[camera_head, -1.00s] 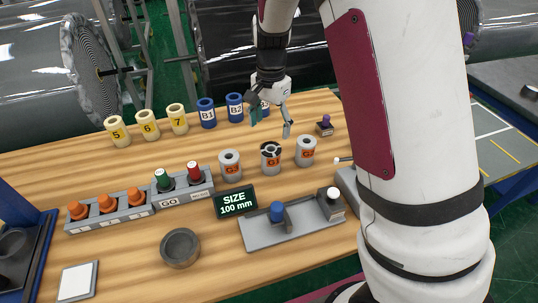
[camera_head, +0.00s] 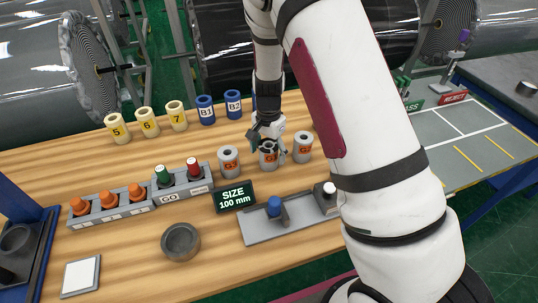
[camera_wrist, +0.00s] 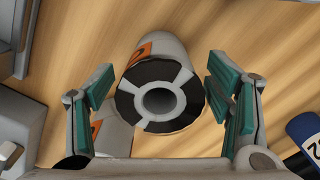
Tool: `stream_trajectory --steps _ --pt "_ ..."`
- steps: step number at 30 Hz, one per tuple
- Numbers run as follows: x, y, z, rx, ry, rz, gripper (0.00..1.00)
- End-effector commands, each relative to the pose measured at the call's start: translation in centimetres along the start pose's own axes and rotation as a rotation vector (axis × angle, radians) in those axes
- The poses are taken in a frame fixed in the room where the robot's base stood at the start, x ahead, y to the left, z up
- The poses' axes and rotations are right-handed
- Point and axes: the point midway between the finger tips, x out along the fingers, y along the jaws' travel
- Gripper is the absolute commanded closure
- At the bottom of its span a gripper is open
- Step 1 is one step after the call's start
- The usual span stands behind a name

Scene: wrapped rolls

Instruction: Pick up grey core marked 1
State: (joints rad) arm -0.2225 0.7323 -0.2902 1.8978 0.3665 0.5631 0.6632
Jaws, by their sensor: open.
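Three grey cores with orange labels stand in a row on the wooden table; the labels are too small to read surely. They are the left core (camera_head: 229,163), the middle core (camera_head: 268,161) and the right core (camera_head: 302,149). My gripper (camera_head: 268,139) is over the middle core, its fingers at the core's upper end. In the wrist view my gripper (camera_wrist: 159,88) is open, with a core's black-and-grey ring end (camera_wrist: 183,112) between the teal pads. Gaps show on both sides. Another grey core (camera_wrist: 118,143) is partly hidden behind it.
Blue cores (camera_head: 205,110) and yellow cores (camera_head: 147,122) stand behind. In front are a size display (camera_head: 234,197), a grey fixture (camera_head: 262,232) with a blue knob, and a dark round dish (camera_head: 180,242). A holder with red and green pegs (camera_head: 183,188) stands left.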

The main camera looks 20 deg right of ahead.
Motion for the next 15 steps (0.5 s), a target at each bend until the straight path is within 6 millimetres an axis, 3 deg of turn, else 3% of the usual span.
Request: stream_trajectory --steps 6,13,15 --pt "0.02 -0.02 -0.02 0.000 0.000 -0.001 0.29" --pt "0.02 -0.01 -0.01 0.000 0.000 0.000 0.82" --pt "0.00 -0.02 -0.02 0.000 0.000 0.000 0.84"
